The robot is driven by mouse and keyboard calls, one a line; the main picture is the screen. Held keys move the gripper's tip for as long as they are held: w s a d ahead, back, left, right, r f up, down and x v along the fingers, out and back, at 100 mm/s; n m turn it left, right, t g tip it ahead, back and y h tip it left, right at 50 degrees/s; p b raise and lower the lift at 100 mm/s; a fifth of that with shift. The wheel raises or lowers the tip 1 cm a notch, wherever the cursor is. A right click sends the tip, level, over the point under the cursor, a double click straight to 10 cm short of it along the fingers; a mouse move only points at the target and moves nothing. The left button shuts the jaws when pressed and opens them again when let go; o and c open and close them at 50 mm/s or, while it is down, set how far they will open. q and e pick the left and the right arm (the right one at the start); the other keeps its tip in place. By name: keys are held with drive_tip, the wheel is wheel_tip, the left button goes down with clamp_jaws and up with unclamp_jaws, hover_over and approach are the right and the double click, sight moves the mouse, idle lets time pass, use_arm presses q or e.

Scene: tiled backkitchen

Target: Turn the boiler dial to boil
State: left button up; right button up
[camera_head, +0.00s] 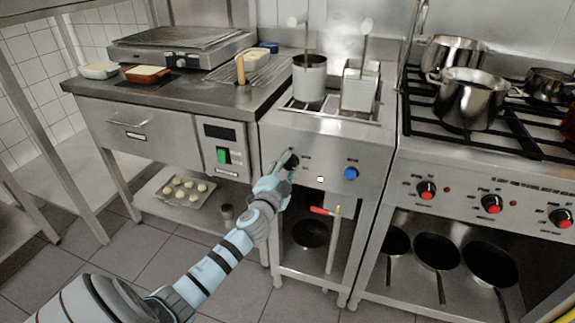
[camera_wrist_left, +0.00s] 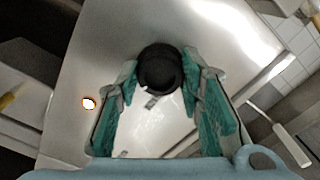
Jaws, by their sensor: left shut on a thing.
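The black boiler dial (camera_head: 293,161) is on the left of the steel boiler's front panel (camera_head: 328,158). In the left wrist view the dial (camera_wrist_left: 160,68) is a round black knob between the teal finger pads. My left gripper (camera_head: 284,163) is shut on it, with one finger on each side, and largely hides it in the head view. The left gripper (camera_wrist_left: 160,85) also shows in the wrist view. A small mark shows on the panel beside the dial, too blurred to read. My right gripper is not in view.
A blue knob (camera_head: 351,173) sits right of the dial, with a lit lamp (camera_head: 320,180) between them. A red-handled drain lever (camera_head: 325,211) is below. The stove (camera_head: 490,185) stands right, a green-switched counter unit (camera_head: 223,155) left.

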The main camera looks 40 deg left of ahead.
use_arm(q)
drive_tip(key=shift+m, duration=0.8)
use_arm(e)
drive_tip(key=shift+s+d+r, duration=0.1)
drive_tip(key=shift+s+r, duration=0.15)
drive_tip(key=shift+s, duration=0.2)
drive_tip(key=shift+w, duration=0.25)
use_arm(q)
drive_tip(key=o, duration=1.2)
drive_tip(key=shift+c, duration=0.2)
